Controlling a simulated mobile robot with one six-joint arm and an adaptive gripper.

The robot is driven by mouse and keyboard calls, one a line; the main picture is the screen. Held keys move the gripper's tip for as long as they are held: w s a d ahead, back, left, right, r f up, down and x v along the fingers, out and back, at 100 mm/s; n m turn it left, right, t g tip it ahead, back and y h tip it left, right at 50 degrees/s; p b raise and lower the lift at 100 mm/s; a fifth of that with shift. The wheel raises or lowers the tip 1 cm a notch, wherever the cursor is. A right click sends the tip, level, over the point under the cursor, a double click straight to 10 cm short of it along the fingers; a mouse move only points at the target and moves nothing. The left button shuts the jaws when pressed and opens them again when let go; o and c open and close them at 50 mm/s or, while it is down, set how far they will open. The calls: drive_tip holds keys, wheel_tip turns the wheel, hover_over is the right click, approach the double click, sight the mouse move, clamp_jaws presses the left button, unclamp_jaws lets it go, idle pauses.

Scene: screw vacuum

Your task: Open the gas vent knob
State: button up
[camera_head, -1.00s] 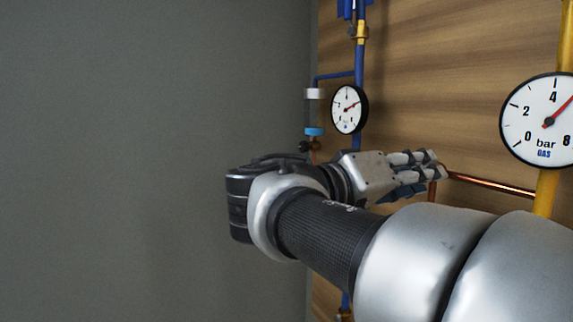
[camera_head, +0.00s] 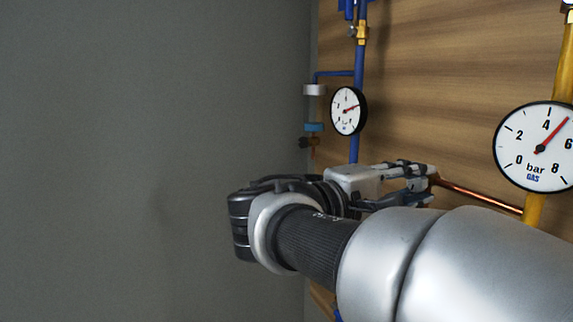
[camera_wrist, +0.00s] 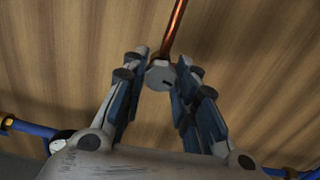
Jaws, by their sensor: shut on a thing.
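A grey round knob (camera_wrist: 160,76) with a small dark mark on its face sits at the lower end of a copper pipe in the wrist view. I take it to be the gas vent knob. My gripper (camera_wrist: 162,64) has one finger on each side of the knob and is shut on it near the fingertips. In the head view my gripper (camera_head: 430,173) reaches right to the near end of the copper pipe (camera_head: 480,195). The knob cannot be made out there.
A large GAS gauge (camera_head: 540,147) hangs by a yellow pipe (camera_head: 564,70) at the right, its needle between 4 and 6. A smaller gauge (camera_head: 347,111) sits beside a blue pipe (camera_head: 357,60). The grey wall (camera_head: 130,120) at the left is bare.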

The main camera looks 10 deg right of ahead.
drive_tip(key=shift+n+p, duration=0.4)
drive_tip(key=shift+n, duration=0.3)
drive_tip(key=o, duration=1)
drive_tip(key=shift+o, duration=0.2)
drive_tip(key=v, duration=1.2)
